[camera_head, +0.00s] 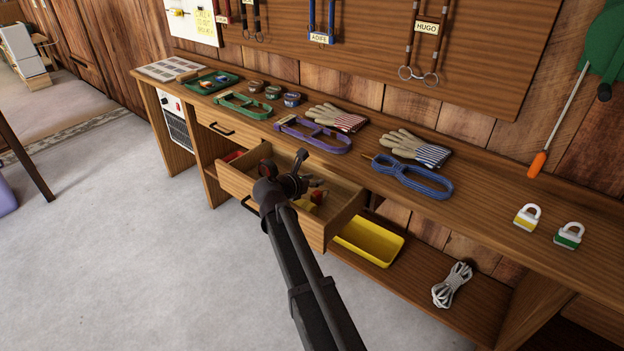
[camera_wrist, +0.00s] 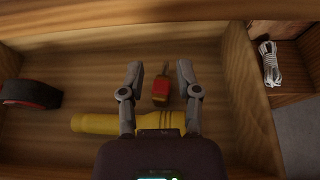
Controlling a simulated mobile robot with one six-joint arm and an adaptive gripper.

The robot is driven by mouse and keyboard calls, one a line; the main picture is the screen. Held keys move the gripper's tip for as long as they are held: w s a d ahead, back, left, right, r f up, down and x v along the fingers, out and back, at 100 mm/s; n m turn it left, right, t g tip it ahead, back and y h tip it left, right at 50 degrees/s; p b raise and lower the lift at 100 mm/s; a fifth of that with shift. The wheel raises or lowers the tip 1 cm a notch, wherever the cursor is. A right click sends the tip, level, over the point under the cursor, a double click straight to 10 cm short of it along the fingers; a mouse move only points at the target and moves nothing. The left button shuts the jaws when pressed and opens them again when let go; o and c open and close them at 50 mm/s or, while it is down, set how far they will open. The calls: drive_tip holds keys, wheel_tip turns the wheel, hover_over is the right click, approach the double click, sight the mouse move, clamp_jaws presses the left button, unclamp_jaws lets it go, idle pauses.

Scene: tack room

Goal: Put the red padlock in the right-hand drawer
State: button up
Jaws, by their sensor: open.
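The right-hand drawer (camera_head: 345,217) is pulled open under the bench, and its floor fills most of the wrist view (camera_wrist: 60,155). My gripper (camera_wrist: 159,67) is open inside or just above it, pointing at the drawer floor. A small red and yellow thing (camera_wrist: 161,91) with a narrow piece at its far end lies between my fingers, with a gap on both sides. It is probably the red padlock, but it is too small and dark to be sure. No red padlock shows on the bench top; a yellow-banded padlock (camera_head: 526,217) and a green-banded padlock (camera_head: 568,236) stand there.
A yellow torch-like cylinder (camera_wrist: 95,124) lies in the drawer, partly behind my gripper. A black and red roll (camera_wrist: 32,94) is at the left. The left drawer (camera_head: 210,121) is shut. A yellow tray (camera_head: 370,240) and white rope (camera_head: 452,285) are on the shelf below.

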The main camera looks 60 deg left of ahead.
drive_tip(key=p+v, duration=0.4)
drive_tip(key=v, duration=0.8)
drive_tip(key=shift+a+r, duration=0.15)
drive_tip(key=shift+a, duration=0.05)
drive_tip(key=shift+d, duration=0.1)
